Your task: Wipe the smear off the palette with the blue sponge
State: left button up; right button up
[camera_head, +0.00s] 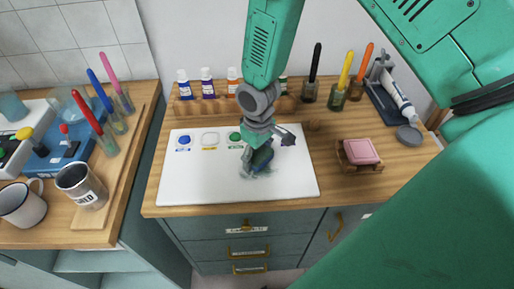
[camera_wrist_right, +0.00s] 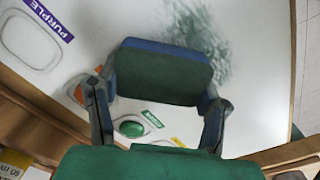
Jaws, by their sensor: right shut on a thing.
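The white palette (camera_head: 200,185) lies on the wooden counter, with a row of colour wells along its far side. My right gripper (camera_head: 259,153) is over its right half, shut on the blue sponge (camera_head: 263,159). In the right wrist view the sponge (camera_wrist_right: 165,70) sits between both fingers, its face dark green and its edge blue. The grey-green smear (camera_wrist_right: 203,42) shows on the palette beside and beyond the sponge; part of it is hidden. Whether the sponge touches the palette is hard to tell. My left gripper is out of view.
Paint bottles (camera_head: 207,84) stand in a wooden rack behind the palette. A pink block (camera_head: 361,151) rests on a wooden holder at right. Brushes in jars (camera_head: 337,97) stand at the back right. Mugs (camera_head: 82,187) are on the left counter. The palette's left front is clear.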

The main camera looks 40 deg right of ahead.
aim_at(269, 183)
jog(key=shift+s+d+f+p, duration=0.15)
jog(key=shift+s+d+p, duration=0.15)
jog(key=shift+s+d, duration=0.45)
jog(key=shift+s+a+f+p, duration=0.1)
jog(key=shift+s+a+p, duration=0.2)
jog(key=shift+s, duration=0.5)
jog(key=shift+s+a+f+p, duration=0.15)
jog(key=shift+s+a, duration=0.15)
jog(key=shift+s, duration=0.5)
jog(key=shift+s+a+r, duration=0.15)
jog(key=shift+s+a, duration=0.25)
jog(key=shift+a, duration=0.05)
jog(key=shift+s+a+p, duration=0.25)
jog(key=shift+s+a, duration=0.15)
jog(key=shift+s, duration=0.2)
jog(key=shift+s+a+p, duration=0.2)
jog(key=shift+s+a, duration=0.15)
jog(key=shift+s, duration=0.2)
jog(key=shift+r, duration=0.15)
jog(key=r+p, duration=0.6)
jog(key=shift+w+r, duration=0.1)
jog(key=shift+w, duration=0.2)
jog(key=shift+d, duration=0.1)
